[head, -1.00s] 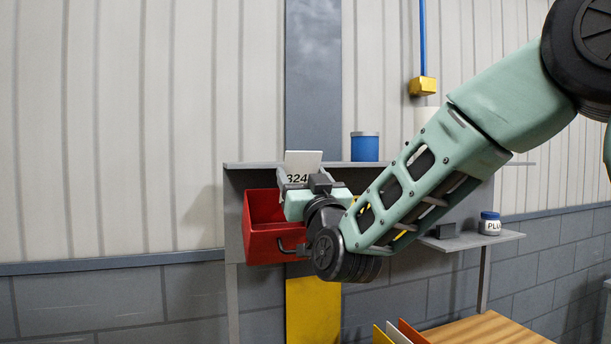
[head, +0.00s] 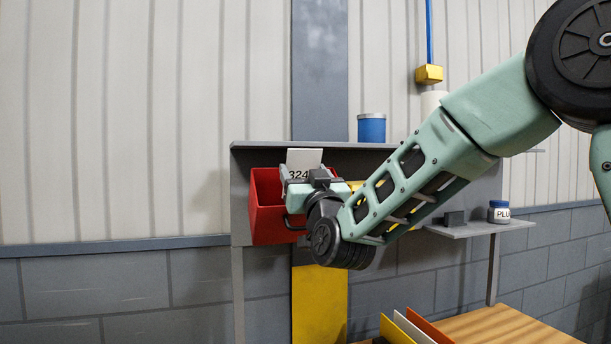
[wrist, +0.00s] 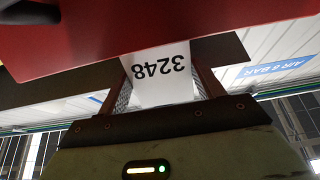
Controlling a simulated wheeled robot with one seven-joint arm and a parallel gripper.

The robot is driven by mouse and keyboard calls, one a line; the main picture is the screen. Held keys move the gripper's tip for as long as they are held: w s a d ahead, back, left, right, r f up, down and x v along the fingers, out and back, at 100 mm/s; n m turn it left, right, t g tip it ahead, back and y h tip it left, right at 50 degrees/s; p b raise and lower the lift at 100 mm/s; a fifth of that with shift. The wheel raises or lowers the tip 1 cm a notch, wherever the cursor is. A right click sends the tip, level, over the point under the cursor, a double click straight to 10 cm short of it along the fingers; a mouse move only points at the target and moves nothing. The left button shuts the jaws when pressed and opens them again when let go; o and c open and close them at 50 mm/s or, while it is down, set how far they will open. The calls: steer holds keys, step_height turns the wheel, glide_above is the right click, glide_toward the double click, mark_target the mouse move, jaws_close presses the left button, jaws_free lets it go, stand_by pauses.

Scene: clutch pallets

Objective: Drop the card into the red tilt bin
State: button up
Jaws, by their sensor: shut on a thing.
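The card (head: 304,160) is white with dark digits, and in the wrist view the card (wrist: 160,75) reads 3248 upside down. My gripper (head: 302,177) is shut on its lower part, and the card stands up from the jaws. In the wrist view my gripper (wrist: 164,98) has a finger on each side of the card. The red tilt bin (head: 268,221) hangs on the grey rack just left of and behind my gripper. Its red wall (wrist: 120,30) fills the top of the wrist view. The card is at the bin's right side in the head view; the depth gap is unclear.
A shelf board (head: 262,145) runs above the bin, with a blue can (head: 371,128) on it. A lower shelf (head: 470,230) at right holds a dark block (head: 453,218) and a labelled jar (head: 499,212). A wooden top (head: 500,327) with coloured dividers is below.

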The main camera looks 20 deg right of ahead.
steer(key=o, duration=1)
steer(key=b+v, duration=0.6)
steer(key=v, duration=1.1)
steer(key=shift+s+b, duration=0.2)
steer(key=shift+b, duration=0.2)
steer(key=shift+f, duration=0.1)
